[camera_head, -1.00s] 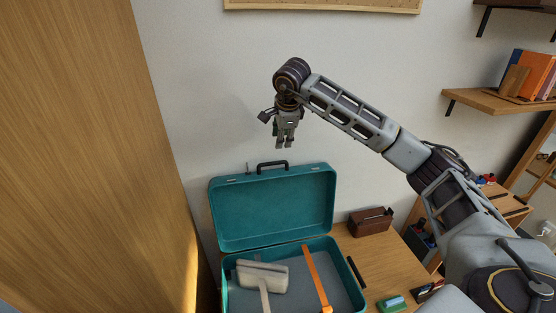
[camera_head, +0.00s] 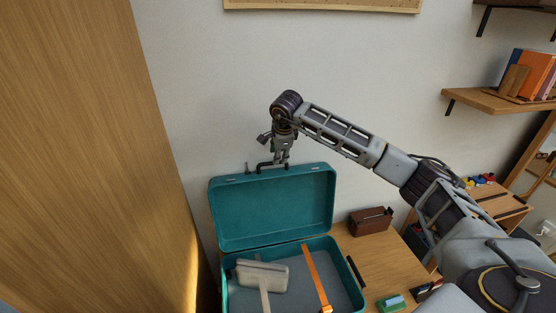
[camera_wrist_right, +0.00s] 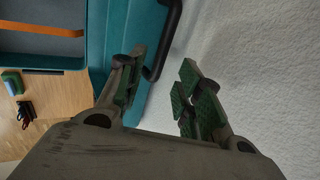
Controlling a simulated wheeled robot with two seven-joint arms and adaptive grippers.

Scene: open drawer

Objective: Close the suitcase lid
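The teal suitcase (camera_head: 273,212) stands open on the table, its lid upright and leaning back near the wall. A black handle (camera_head: 272,165) is on the lid's top edge. My right gripper (camera_head: 281,161) hangs at the lid's top edge, close to the handle. In the right wrist view its fingers (camera_wrist_right: 158,95) are spread, with the lid edge (camera_wrist_right: 146,100) and handle (camera_wrist_right: 166,40) by the left finger and wall behind the right one. Contact is unclear. My left gripper is out of view.
A tall wooden panel (camera_head: 85,150) stands left of the suitcase. A brown box (camera_head: 370,221) and a green item (camera_head: 392,302) sit on the table (camera_head: 385,260) at right. The wall (camera_head: 215,80) is close behind the lid.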

